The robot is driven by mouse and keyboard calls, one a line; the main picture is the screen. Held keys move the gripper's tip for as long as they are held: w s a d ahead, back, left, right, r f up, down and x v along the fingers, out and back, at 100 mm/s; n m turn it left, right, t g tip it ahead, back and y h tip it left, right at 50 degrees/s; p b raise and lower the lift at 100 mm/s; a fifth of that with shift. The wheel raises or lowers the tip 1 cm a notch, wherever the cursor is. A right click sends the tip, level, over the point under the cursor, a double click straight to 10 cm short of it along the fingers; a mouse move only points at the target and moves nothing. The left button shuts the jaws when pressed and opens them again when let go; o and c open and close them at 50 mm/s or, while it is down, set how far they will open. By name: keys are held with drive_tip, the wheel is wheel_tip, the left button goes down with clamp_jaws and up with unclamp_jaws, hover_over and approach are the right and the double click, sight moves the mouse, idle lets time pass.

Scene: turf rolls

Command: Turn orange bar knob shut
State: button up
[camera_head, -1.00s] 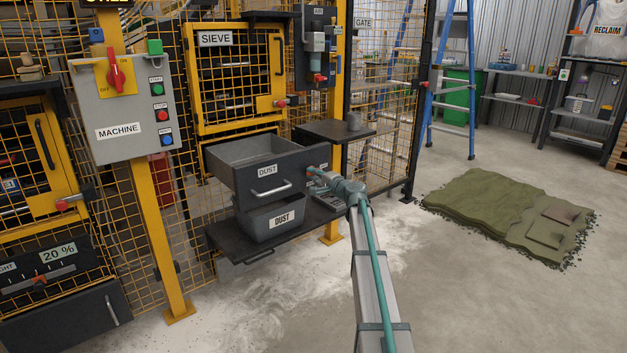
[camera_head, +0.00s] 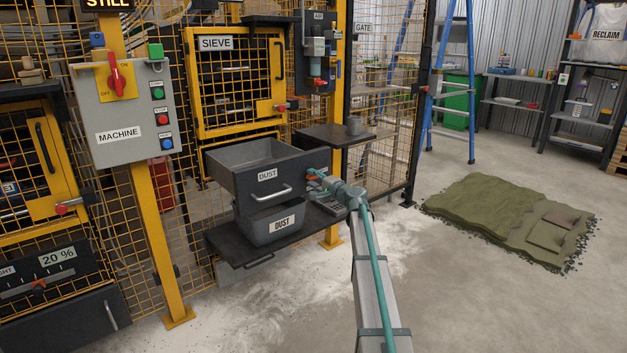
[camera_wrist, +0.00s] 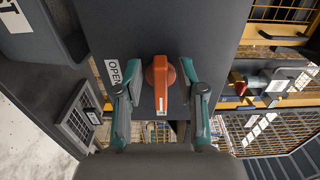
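The orange bar knob (camera_wrist: 160,78) sits on the dark side panel of the dust drawer in the wrist view. Its bar runs up and down in that picture, with a pale mark at its lower end. A white OPEN label (camera_wrist: 113,74) lies to its left. My gripper (camera_wrist: 161,92) is open, one teal finger on each side of the knob, with a gap visible on both sides. In the head view my gripper (camera_head: 318,180) is at the drawer's right side, and the small orange knob (camera_head: 311,172) is partly hidden by it.
The dust drawer (camera_head: 230,180) stands above a grey dust bin (camera_head: 258,233) on a dark shelf (camera_head: 226,243). Open floor lies to the right, before the turf pile (camera_head: 480,205).

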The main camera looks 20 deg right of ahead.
drive_tip(key=v, duration=1.2)
